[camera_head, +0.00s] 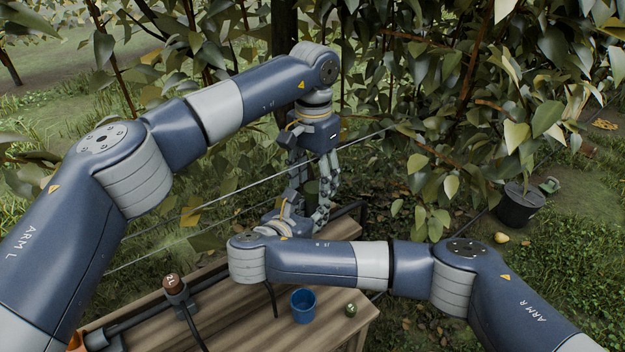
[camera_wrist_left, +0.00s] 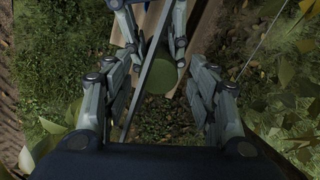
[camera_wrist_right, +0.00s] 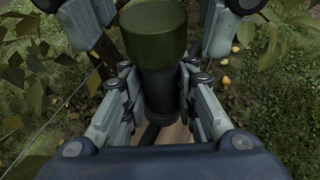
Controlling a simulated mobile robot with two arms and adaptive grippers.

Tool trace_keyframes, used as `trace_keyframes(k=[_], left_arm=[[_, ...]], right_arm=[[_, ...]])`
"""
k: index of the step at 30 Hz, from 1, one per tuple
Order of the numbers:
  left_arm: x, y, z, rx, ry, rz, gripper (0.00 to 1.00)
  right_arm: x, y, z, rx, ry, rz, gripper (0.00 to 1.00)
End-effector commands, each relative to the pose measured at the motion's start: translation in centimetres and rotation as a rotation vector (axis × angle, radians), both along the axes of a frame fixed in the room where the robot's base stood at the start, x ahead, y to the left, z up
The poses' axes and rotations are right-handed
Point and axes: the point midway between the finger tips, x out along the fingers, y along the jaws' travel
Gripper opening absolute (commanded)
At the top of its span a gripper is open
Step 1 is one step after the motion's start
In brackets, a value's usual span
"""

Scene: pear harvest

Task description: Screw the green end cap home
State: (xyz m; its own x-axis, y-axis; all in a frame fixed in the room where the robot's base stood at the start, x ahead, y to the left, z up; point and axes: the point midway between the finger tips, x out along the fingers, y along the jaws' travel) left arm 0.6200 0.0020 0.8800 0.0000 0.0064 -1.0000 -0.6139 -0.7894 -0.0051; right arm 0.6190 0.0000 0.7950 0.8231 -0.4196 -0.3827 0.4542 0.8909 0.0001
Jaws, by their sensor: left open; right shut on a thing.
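The green end cap (camera_wrist_right: 155,32) sits at the end of a black tube (camera_wrist_right: 157,92) in the right wrist view. My right gripper (camera_wrist_right: 158,80) is shut on the tube below the cap. My left gripper (camera_head: 314,180) points down from above, open, its fingers on either side of the cap and apart from it. The cap's round green end (camera_wrist_left: 165,74) shows between the left fingers in the left wrist view, partly crossed by a thin grey line. My right gripper (camera_head: 304,212) is low beneath the left one in the head view. The joint between cap and tube cannot be judged.
A wooden bench (camera_head: 240,325) below holds a blue cup (camera_head: 303,305), a small green round item (camera_head: 350,310), and a brown knob (camera_head: 173,283) by black tubing. Thin wires and leafy branches surround my arms. A black bucket (camera_head: 520,205) stands at right near a yellow pear (camera_head: 501,238).

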Motion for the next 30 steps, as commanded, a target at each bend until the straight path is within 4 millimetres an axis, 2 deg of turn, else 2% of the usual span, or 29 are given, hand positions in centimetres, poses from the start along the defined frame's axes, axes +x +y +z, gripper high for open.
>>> trace_keyframes(k=[9, 12, 23, 26, 30], left_arm=[[0.0, -0.1, 3.7, -0.001, -0.002, 0.000, 0.53], [0.0, -0.1, 4.4, -0.001, -0.001, 0.000, 0.53], [0.0, -0.1, 4.4, -0.001, 0.000, 0.023, 0.50], [0.0, -0.1, 4.4, -0.001, 0.000, 0.097, 0.50], [0.0, -0.1, 4.5, -0.001, -0.001, 0.294, 0.50]], right_arm=[[-0.1, -0.1, -0.2, -0.003, 0.004, 0.000, 0.00], [-0.1, 0.0, -0.2, -0.003, 0.004, 0.000, 0.00], [-0.1, 0.0, -0.1, -0.003, 0.004, 0.000, 0.00], [-0.1, 0.0, -0.1, -0.003, 0.004, 0.000, 0.00], [-0.1, 0.0, -0.1, -0.003, 0.004, 0.000, 0.00]])
